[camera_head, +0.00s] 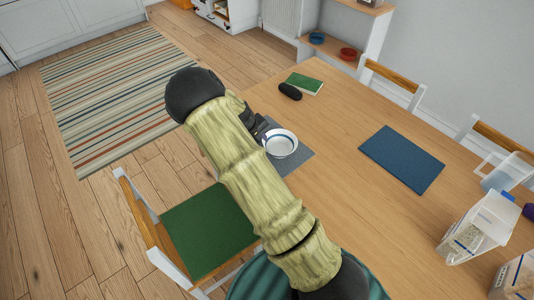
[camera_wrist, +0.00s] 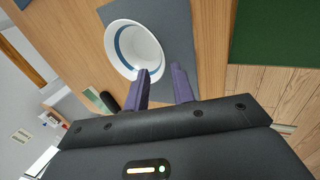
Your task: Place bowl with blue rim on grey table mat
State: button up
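The white bowl with a blue rim (camera_head: 281,144) stands upright on the grey table mat (camera_head: 301,160) near the table's left edge. In the wrist view the bowl (camera_wrist: 136,46) is on the grey mat (camera_wrist: 180,38) and looks empty. The right finger is over the mat beside the bowl. In the head view my arm hides most of the gripper and part of the mat.
A dark blue mat (camera_head: 402,158) lies to the right. A green book (camera_head: 304,83) and a black case (camera_head: 290,91) lie behind the bowl. Clear containers (camera_head: 478,228) stand at the right. A chair with a green seat (camera_head: 208,229) is at the near left edge.

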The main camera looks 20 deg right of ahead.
jog(key=s+a+r+m+y, duration=0.1)
jog(key=s+r+m+y, duration=0.1)
jog(key=s+r, duration=0.7)
jog(key=s+a+r+m+y, duration=0.2)
jog(key=s+r, duration=0.6)
jog(key=s, duration=0.8)
jog(key=shift+s+a+r+t, duration=0.25)
jog(key=shift+r+t, duration=0.15)
jog(key=shift+d, duration=0.15)
